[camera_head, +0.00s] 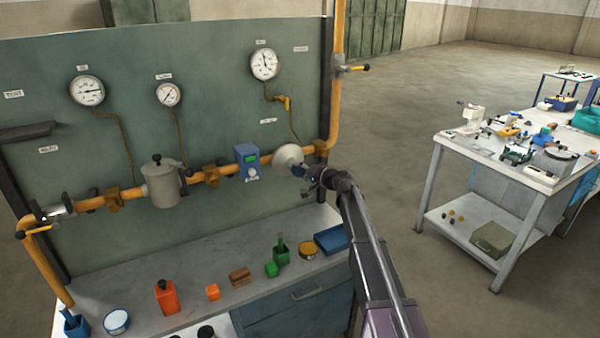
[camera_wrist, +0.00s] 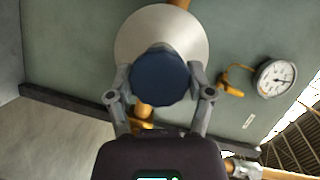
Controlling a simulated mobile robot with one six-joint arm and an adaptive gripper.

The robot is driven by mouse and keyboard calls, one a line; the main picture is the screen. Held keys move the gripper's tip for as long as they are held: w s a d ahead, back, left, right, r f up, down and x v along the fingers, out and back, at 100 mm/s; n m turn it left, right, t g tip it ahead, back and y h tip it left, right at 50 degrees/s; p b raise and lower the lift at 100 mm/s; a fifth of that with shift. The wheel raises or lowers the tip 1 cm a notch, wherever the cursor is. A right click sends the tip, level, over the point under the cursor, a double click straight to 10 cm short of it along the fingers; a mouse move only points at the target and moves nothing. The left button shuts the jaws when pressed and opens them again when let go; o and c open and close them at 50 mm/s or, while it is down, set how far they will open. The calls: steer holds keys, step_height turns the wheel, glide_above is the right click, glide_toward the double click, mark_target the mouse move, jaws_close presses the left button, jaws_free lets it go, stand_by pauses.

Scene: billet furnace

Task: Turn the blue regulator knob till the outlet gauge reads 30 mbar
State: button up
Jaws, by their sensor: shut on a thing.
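The blue regulator knob (camera_wrist: 160,77) sits in front of the pale round regulator body (camera_wrist: 192,30) on the orange pipe. My gripper (camera_wrist: 160,88) is shut on the knob, one finger on each side of it. In the head view my gripper (camera_head: 308,176) reaches the regulator body (camera_head: 288,156) from the right, and the knob is mostly hidden there. Three round dial gauges hang on the green panel: a left gauge (camera_head: 87,90), a middle gauge (camera_head: 168,95) and a right gauge (camera_head: 265,64). The right gauge also shows in the wrist view (camera_wrist: 275,78). Their labels and scales are too small to read.
A blue meter (camera_head: 247,162) and a grey filter housing (camera_head: 161,184) sit on the pipe left of the regulator. Small items, including a red bottle (camera_head: 167,298) and a blue tray (camera_head: 332,239), stand on the bench below. A cluttered white table (camera_head: 450,146) stands at right; open floor lies between.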

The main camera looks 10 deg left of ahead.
steer(key=shift+w, duration=0.1)
steer(key=o, duration=1.1)
